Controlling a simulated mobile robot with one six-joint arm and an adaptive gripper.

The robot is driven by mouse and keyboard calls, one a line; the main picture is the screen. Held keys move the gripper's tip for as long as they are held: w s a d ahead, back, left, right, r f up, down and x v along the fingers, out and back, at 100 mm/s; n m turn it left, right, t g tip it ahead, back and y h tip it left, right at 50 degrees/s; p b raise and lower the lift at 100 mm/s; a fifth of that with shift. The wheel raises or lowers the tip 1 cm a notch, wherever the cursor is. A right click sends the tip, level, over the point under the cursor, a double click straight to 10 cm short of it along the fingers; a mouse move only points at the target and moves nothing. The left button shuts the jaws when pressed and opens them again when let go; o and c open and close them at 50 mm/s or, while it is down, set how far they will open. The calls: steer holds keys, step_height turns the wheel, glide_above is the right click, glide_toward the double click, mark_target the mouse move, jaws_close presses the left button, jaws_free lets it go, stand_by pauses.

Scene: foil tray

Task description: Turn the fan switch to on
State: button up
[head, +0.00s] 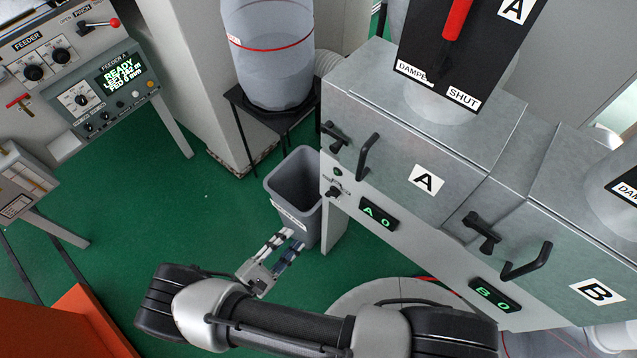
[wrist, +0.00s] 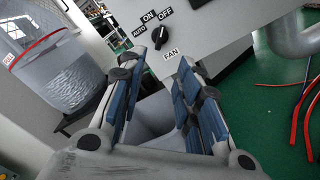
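The fan switch (wrist: 160,36) is a black knob on a pale panel in the wrist view, with AUTO, ON and OFF labels around its top and FAN below. Its pointer leans upward, seemingly nearer OFF than ON; I cannot tell the exact setting. In the head view a small black knob that looks like it (head: 335,192) sits on the grey cabinet's left face. My gripper (wrist: 163,62) is open and empty, its blue-padded fingers apart. The switch shows beyond the gap between the fingertips. In the head view my gripper (head: 290,238) is below and left of the knob, apart from the cabinet.
A grey bin (head: 295,180) stands just behind my fingers, beside the cabinet (head: 385,150). Black door handles (head: 367,157) stick out above the small knob. A clear drum (head: 267,60) stands on a black stand behind. Green floor to the left is open.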

mark_target(331, 197)
steer(key=x, duration=1.7)
steer(key=shift+d+b, duration=0.2)
steer(key=shift+b, duration=0.15)
jaws_close()
